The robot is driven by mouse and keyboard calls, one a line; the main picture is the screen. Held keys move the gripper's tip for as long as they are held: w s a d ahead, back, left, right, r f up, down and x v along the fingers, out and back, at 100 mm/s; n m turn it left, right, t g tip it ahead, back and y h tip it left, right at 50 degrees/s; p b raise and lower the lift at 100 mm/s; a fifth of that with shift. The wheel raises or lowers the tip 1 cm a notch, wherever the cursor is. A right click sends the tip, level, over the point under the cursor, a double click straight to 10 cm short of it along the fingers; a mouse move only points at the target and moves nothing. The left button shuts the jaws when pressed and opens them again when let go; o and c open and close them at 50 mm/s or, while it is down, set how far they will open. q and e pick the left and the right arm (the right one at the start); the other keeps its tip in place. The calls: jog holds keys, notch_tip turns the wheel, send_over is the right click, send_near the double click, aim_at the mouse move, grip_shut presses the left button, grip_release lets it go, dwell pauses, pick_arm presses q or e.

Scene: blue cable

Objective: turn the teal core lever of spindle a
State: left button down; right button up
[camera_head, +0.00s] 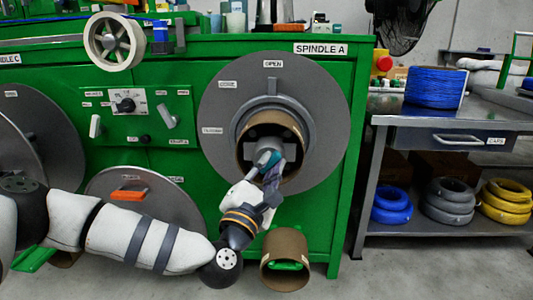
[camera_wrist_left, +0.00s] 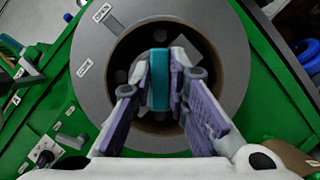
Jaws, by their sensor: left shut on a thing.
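Spindle A is a large grey disc (camera_head: 218,115) on the green machine front, with a brown cardboard core (camera_head: 298,128) around its hub. The teal core lever (camera_head: 264,158) stands at the mouth of the core. In the left wrist view the teal lever (camera_wrist_left: 160,80) is upright in the picture, between my fingers. My left gripper (camera_head: 270,172) reaches in from below and is shut on the lever; its purple finger pads (camera_wrist_left: 160,88) lie on both sides of it. Part of the hub behind the fingers is hidden. My right gripper is in neither view.
A loose cardboard core (camera_head: 285,262) stands on the floor below spindle A. A control panel (camera_head: 136,118) with a knob is left of the disc. A grey bench (camera_head: 440,122) with a blue cable coil (camera_head: 436,88) is at right. An orange handle (camera_head: 128,195) is near my left arm.

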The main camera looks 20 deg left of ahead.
pick_arm(q)
jog(key=m+g+p, duration=0.1)
jog(key=m+p, duration=0.1)
jog(key=m, duration=0.1)
jog(key=m+h+p, duration=0.1)
jog(key=m+p, duration=0.2)
jog(key=shift+r+g+h, duration=0.2)
jog(key=shift+g+h, duration=0.1)
jog(key=shift+g, duration=0.1)
jog(key=m+g+p, duration=0.1)
jog(key=m+p, duration=0.1)
jog(key=p, duration=0.1)
jog(key=shift+f+m, duration=0.2)
jog(key=shift+m, duration=0.2)
jog(key=shift+f+m+p, duration=0.15)
jog(key=shift+m+p, duration=0.3)
jog(key=shift+m, duration=0.05)
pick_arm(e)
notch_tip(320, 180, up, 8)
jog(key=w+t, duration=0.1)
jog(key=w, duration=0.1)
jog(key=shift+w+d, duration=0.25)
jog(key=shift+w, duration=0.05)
pick_arm(q)
jog(key=c, duration=1.6)
grip_release()
jog(key=shift+o, duration=0.2)
jog(key=shift+s, duration=0.15)
